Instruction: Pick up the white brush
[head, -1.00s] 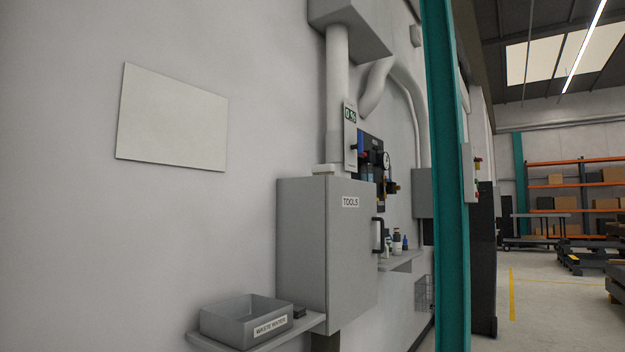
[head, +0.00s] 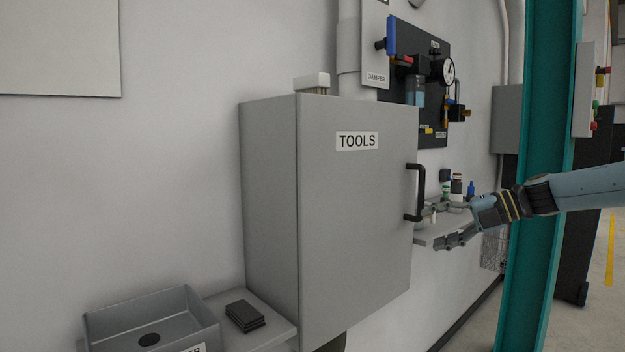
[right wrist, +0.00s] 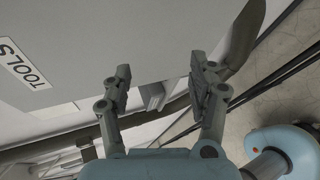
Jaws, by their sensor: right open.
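A small white block with a cream lower part (head: 312,81) rests on top of the grey TOOLS cabinet (head: 355,220). It looks like the white brush, but it is too small to be sure. My right gripper (head: 435,226) is open and empty beside the cabinet door's black handle (head: 415,192), at the right edge of the door. In the right wrist view its two fingers (right wrist: 160,66) stand apart in front of the grey door (right wrist: 100,30). The cabinet is shut and its inside is hidden. My left gripper is not in view.
A grey shelf (head: 428,238) with small bottles (head: 457,187) is behind my right gripper. A grey tray (head: 110,325) and a dark stack of pads (head: 245,316) are at lower left. A teal column (head: 545,250) stands at right, behind my right arm.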

